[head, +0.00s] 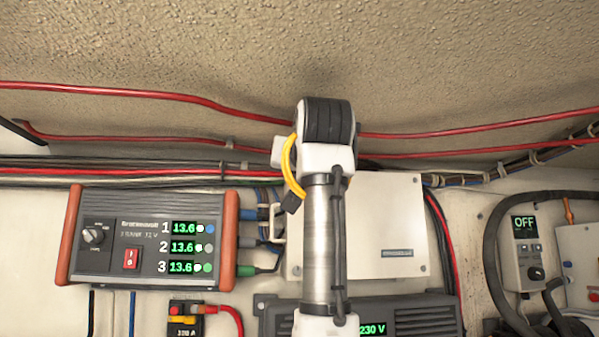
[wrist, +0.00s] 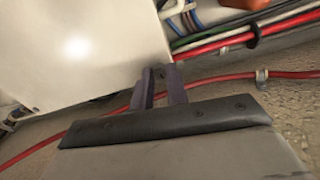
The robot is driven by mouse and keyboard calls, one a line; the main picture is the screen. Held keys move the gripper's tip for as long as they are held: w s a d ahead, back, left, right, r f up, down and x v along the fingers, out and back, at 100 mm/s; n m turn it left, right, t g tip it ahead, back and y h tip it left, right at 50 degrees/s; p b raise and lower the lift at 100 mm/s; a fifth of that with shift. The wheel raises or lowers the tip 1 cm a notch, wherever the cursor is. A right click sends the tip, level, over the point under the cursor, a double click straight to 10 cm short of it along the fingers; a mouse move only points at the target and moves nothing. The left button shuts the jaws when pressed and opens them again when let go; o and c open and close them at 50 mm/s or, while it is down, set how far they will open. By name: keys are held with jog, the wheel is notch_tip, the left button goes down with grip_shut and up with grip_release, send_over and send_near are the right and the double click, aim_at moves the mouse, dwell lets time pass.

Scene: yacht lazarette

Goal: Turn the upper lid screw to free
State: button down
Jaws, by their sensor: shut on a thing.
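A white box with a flat lid (head: 395,215) hangs on the wall behind my arm in the head view. It fills the upper left of the wrist view (wrist: 75,50). My gripper (wrist: 161,76) shows in the wrist view, its two dark fingers reaching to the lid's corner. The fingertips are shut on a small grey piece there, the upper lid screw (wrist: 159,71). The screw is mostly hidden between the tips, and its turn cannot be read. In the head view my arm hides the gripper and the screw.
Red cables (head: 480,131) run above the box, with a cable bundle (head: 120,172) along the wall. A charger with displays (head: 150,238) is at left, a dark 230 V unit (head: 420,318) below. A panel reading OFF (head: 526,245) and hoses are at right.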

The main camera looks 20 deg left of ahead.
jog(key=shift+n, duration=8.1)
jog(key=c, duration=1.4)
grip_release()
jog(key=shift+o, duration=0.2)
